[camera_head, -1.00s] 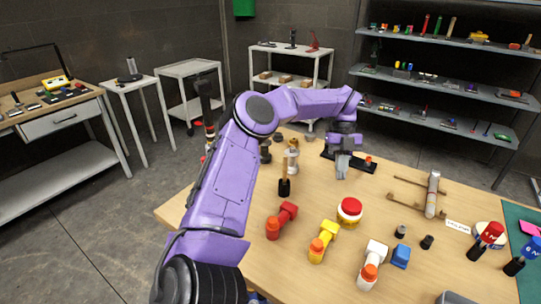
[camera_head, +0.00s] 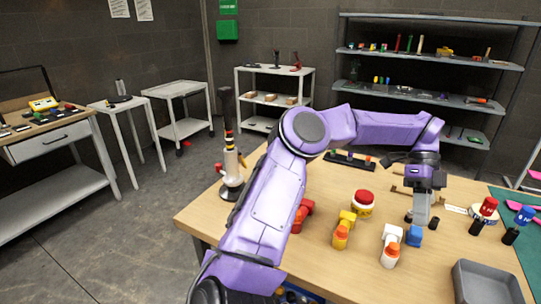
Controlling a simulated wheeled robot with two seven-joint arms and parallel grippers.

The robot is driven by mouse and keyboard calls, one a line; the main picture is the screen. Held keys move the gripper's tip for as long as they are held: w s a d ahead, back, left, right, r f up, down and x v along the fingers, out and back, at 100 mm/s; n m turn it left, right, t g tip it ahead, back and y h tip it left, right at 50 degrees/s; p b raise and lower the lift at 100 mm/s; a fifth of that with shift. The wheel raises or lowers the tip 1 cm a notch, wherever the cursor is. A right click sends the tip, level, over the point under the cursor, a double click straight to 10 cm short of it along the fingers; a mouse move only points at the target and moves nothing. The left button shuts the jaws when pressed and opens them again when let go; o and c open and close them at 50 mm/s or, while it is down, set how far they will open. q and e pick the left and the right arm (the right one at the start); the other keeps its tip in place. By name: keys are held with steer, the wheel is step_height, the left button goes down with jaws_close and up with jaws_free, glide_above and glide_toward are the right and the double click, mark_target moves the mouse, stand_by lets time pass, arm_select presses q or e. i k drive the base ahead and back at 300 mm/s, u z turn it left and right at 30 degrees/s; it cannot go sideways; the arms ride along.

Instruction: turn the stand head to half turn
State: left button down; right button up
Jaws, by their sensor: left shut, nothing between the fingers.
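A white upright stand (camera_head: 232,166) with a dark base, coloured bands and a tall dark top (camera_head: 227,108) is at the table's left edge. I cannot tell for sure that this top is the stand head, nor read its turn angle. My left arm crosses the table between the stand and my left gripper (camera_head: 420,222). The gripper points down, shut and empty, at the right of the table, well away from the stand. It is just right of the red-lidded jar (camera_head: 363,209) and hides part of what lies behind it. My right gripper is not in view.
Red, yellow (camera_head: 343,230) and white (camera_head: 391,246) fittings and a blue block (camera_head: 414,236) stand near the gripper. A grey tray (camera_head: 460,282) is at front right. Red (camera_head: 488,207) and blue (camera_head: 524,215) topped items stand at right. Shelves (camera_head: 430,57) are behind.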

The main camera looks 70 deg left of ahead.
mark_target(232, 178)
steer(key=z, duration=0.95)
steer(key=k, duration=2.7)
steer(key=u, duration=1.35)
steer(key=i, duration=1.65)
steer(key=u, duration=0.05)
